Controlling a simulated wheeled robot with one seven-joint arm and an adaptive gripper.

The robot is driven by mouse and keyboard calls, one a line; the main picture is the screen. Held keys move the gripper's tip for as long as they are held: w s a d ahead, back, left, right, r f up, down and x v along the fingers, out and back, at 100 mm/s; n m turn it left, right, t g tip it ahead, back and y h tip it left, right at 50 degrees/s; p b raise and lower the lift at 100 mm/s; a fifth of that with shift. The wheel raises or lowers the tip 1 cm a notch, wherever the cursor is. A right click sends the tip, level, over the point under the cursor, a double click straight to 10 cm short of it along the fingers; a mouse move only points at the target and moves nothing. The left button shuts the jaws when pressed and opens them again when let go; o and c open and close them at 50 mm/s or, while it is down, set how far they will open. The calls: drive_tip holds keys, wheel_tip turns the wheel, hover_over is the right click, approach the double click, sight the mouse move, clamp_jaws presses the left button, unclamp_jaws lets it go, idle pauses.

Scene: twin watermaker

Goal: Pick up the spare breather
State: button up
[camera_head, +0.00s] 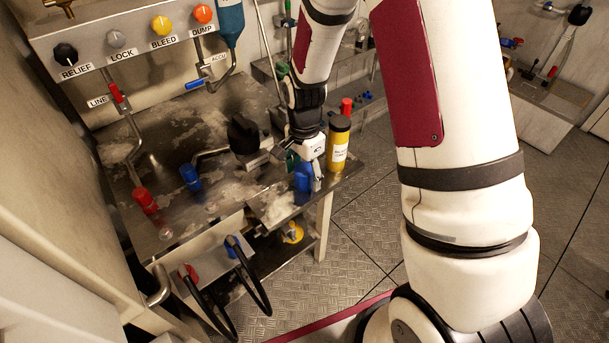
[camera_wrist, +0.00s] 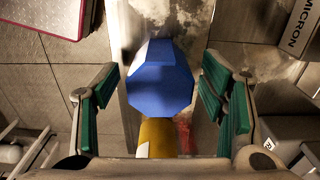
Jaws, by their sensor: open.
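A blue faceted piece (camera_head: 302,181), likely the spare breather, stands at the narrow end of the metal bench. In the wrist view the blue piece (camera_wrist: 160,80) lies between my open fingers, with a gap on each side. My gripper (camera_head: 305,169) is over it and hides part of it in the head view. In the wrist view my gripper (camera_wrist: 158,84) shows green pads on both fingers, holding nothing. A yellow cylinder with a black cap (camera_head: 338,152) stands close beside my gripper. A yellow part (camera_wrist: 156,135) shows below the blue piece in the wrist view.
The metal bench (camera_head: 270,207) carries a black knob (camera_head: 242,133), a blue-handled valve (camera_head: 189,176) and a red-handled valve (camera_head: 146,201). A red cap (camera_head: 347,106) shows behind the yellow cylinder. A labelled knob panel (camera_head: 130,40) stands behind. Black hoses (camera_head: 253,281) hang at the front.

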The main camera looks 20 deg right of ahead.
drive_tip(key=c, duration=1.2)
drive_tip(key=shift+r, duration=0.1)
drive_tip(key=shift+c, duration=0.2)
